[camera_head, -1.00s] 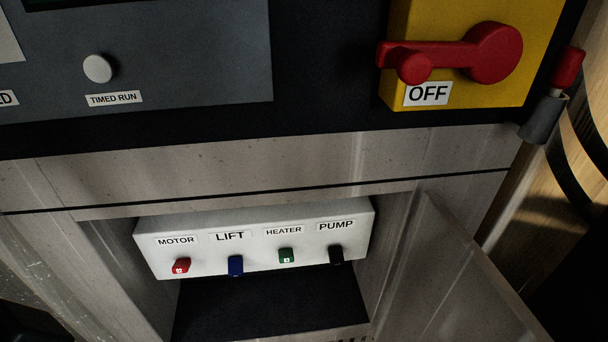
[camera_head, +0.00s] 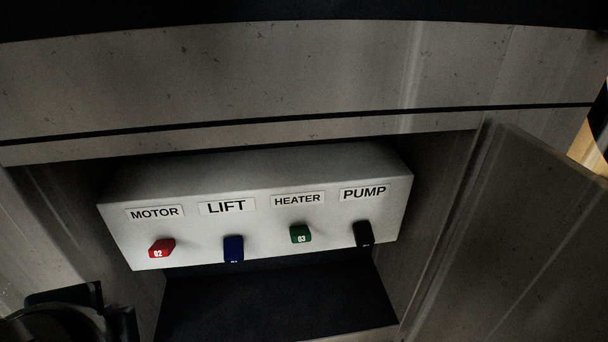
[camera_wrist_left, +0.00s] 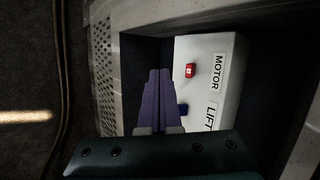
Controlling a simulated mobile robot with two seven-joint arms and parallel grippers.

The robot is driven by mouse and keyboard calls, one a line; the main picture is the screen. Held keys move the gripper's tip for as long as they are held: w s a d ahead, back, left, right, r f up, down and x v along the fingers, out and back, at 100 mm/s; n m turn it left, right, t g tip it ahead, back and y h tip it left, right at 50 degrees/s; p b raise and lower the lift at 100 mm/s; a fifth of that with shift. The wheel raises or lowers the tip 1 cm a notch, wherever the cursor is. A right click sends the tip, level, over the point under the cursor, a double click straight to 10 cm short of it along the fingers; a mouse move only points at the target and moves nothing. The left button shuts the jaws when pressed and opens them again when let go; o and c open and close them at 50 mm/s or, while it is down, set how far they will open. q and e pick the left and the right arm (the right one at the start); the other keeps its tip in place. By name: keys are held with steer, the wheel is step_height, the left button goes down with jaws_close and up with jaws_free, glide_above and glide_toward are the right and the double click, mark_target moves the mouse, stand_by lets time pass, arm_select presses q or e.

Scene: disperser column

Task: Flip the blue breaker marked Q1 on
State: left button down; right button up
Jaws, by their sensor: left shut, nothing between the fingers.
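The blue breaker (camera_head: 233,248) is under the LIFT label on a white breaker box (camera_head: 250,165) in a recess. Its lever points down, like the black one. Its mark is cut off at the lower edge and cannot be read. The blue breaker also shows in the left wrist view (camera_wrist_left: 182,109), partly hidden, just right of my left gripper (camera_wrist_left: 159,74). The gripper's purple fingers are shut and empty, beside the box; contact cannot be told. Part of my left arm shows at the lower left in the head view. My right gripper is out of view.
On the same box are a red breaker Q2 (camera_head: 161,248) under MOTOR, a green breaker Q3 (camera_head: 301,234) under HEATER and a black breaker (camera_head: 363,234) under PUMP. An open metal door (camera_head: 500,235) stands on the right. Recess walls flank the box.

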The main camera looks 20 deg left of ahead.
mark_target(234, 249)
arm_select(q)
steer(key=w+f+m+t+y+b, duration=0.4)
steer(key=w+f+m+t+b, duration=0.15)
steer(key=f+m+b, duration=0.6)
steer(key=w+d+f+m+t+h+b, duration=0.1)
steer(key=w+d+f+m+t+b, duration=0.3)
steer(key=m+b, duration=0.5)
steer(key=d+f+t+b, duration=0.1)
steer(key=d+t, duration=0.1)
steer(key=shift+w+d+f, duration=0.15)
steer(key=shift+w+d, duration=0.05)
steer(key=shift+d, duration=0.2)
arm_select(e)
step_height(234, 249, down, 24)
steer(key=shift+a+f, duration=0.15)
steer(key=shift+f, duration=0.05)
arm_select(q)
steer(key=shift+w+a, duration=0.1)
steer(key=w+a+r, duration=0.4)
steer(key=w, duration=0.3)
steer(key=shift+a+r, duration=0.15)
steer(key=shift+r, duration=0.1)
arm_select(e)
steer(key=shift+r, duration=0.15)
